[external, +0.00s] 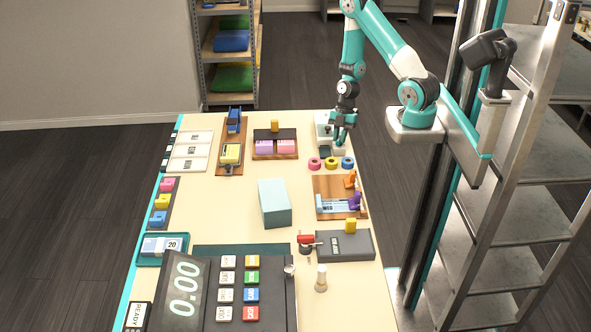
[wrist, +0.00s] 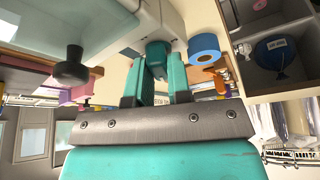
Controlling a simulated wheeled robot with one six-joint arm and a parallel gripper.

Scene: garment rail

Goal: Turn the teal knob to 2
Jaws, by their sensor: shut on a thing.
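The teal knob (wrist: 157,53) shows in the wrist view on the underside edge of a white machine (wrist: 115,25). My gripper (wrist: 156,80) is shut on the knob, one teal finger on each side of it. The knob's lower part is partly hidden between the fingers. No number or pointer on its dial can be read. In the external view my gripper (external: 340,140) is at the white machine (external: 323,128) at the table's far right corner, and the knob cannot be made out there.
A black knob (wrist: 72,68) is on the left in the wrist view. A blue tape roll (wrist: 203,47) is close on the right; pink (external: 315,163) and olive (external: 331,163) rolls lie with it in the external view. A pale blue box (external: 273,203) stands mid-table.

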